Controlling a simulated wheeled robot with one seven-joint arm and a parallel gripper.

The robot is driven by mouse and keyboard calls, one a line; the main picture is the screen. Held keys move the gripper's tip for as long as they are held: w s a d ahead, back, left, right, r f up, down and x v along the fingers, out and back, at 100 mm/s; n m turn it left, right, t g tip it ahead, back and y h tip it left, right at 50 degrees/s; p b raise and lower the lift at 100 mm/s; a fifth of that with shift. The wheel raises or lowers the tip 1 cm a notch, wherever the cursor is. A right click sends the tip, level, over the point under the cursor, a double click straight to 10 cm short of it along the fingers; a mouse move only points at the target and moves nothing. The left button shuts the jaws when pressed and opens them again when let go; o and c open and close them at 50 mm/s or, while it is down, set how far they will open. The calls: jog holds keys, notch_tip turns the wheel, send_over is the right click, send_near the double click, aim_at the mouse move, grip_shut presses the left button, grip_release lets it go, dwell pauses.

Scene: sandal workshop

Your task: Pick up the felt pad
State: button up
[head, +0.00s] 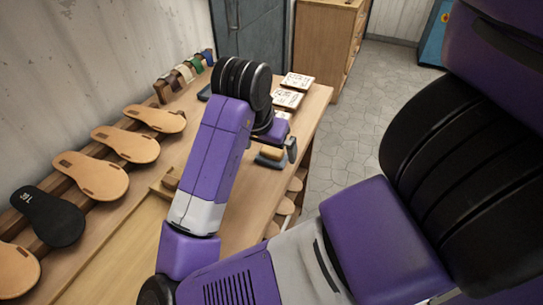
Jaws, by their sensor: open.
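My gripper (282,145) is over the right part of the workbench, partly hidden behind my own purple arm. One dark finger shows at its right side; the jaws are open. Just below and left of it, a small flat blue-grey piece (268,162) lies on the bench near its right edge, with a tan block (272,152) at or on it. The blue-grey piece may be the felt pad, but I cannot tell for sure at this size. I cannot tell whether the gripper touches either piece.
The wooden workbench (112,262) has a sloped rack with several tan soles and one black sole (48,217) along the wall. Straps (184,72) stand at the far left. White printed cards (287,98) lie at the far right. A wooden cabinet (322,45) stands beyond; tiled floor is clear.

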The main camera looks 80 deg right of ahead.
aim_at(270, 154)
jog(key=shift+x, duration=1.8)
jog(key=shift+w, duration=0.15)
jog(key=c, duration=1.5)
jog(key=shift+r, duration=0.1)
notch_tip(270, 154, up, 20)
jog(key=p, duration=0.3)
